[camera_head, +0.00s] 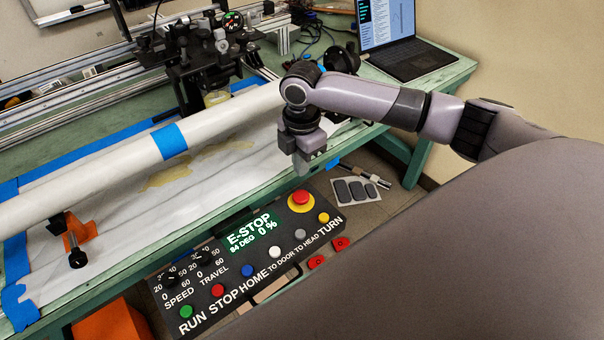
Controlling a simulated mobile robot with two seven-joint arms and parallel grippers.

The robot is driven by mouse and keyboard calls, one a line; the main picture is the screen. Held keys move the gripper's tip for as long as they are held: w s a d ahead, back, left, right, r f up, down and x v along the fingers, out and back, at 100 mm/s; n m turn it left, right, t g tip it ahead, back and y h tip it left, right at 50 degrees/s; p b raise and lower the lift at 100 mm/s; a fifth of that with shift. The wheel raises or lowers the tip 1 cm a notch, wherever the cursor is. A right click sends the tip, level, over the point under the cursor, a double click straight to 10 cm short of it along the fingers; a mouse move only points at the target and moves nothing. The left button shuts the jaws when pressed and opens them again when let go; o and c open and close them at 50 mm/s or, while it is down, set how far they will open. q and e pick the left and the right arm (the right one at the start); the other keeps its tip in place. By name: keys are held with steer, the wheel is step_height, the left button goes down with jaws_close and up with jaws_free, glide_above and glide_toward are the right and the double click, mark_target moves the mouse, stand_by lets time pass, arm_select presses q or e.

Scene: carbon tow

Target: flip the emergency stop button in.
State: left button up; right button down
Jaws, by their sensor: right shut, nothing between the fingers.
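The emergency stop button (301,198) is a red mushroom cap on a yellow ring, at the upper right of the dark control panel (205,316). The panel's green display (252,232) reads "E-STOP", "94 DEG" and "0 %". My right gripper (301,169) points down just above the button in the picture, with its fingers shut and empty. It looks apart from the button, though the exact height is hard to tell. My left gripper is not in view.
Green, red, blue, white, grey and yellow buttons and two knobs (201,258) share the panel. A long white tube (100,180) lies above the green table (150,250) at left. A laptop (400,45) stands at the back right.

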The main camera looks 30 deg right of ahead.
step_height(320, 180, up, 5)
steer(key=shift+r, duration=0.15)
stand_by(0.6)
